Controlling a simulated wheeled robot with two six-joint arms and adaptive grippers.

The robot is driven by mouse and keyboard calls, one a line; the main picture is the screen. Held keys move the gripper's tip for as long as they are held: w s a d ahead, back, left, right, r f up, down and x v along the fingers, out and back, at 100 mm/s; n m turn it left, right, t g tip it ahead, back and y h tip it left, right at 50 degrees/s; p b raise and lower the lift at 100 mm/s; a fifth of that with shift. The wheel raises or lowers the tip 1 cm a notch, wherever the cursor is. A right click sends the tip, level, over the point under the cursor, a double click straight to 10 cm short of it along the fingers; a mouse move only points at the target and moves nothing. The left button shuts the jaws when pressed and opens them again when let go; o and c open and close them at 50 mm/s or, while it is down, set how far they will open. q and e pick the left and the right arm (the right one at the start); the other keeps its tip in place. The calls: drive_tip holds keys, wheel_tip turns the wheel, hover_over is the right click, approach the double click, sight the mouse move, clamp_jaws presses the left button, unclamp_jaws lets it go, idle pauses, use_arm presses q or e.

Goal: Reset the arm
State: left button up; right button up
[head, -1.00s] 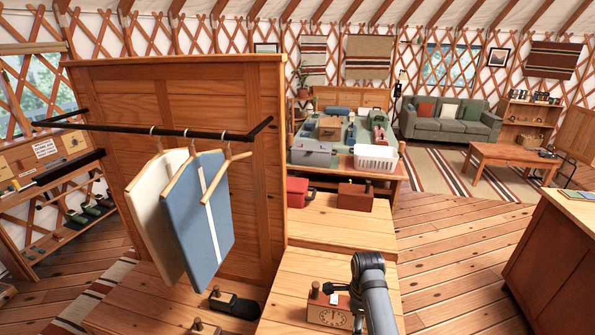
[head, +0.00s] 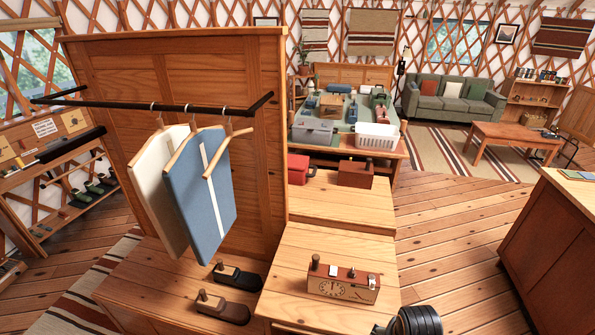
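A dark rounded part of my own arm (head: 415,321) shows at the bottom edge of the head view, just right of the wooden box with a dial (head: 343,283). No gripper fingers show, so neither gripper is in view. The box stands on the low wooden bench top (head: 290,255) and appears apart from the arm part.
A black rail (head: 150,116) juts from the wooden partition (head: 180,70), with a white garment (head: 155,185) and a blue garment (head: 203,195) hanging. Two dark plane-like tools (head: 222,308) lie below. A red box (head: 299,168) and brown box (head: 355,173) stand behind.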

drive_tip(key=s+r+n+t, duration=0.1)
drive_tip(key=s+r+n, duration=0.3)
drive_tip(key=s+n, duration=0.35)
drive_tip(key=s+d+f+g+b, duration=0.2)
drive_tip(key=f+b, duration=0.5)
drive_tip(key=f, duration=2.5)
use_arm(q)
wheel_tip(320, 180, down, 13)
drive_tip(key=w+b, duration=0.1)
drive_tip(key=b, duration=0.5)
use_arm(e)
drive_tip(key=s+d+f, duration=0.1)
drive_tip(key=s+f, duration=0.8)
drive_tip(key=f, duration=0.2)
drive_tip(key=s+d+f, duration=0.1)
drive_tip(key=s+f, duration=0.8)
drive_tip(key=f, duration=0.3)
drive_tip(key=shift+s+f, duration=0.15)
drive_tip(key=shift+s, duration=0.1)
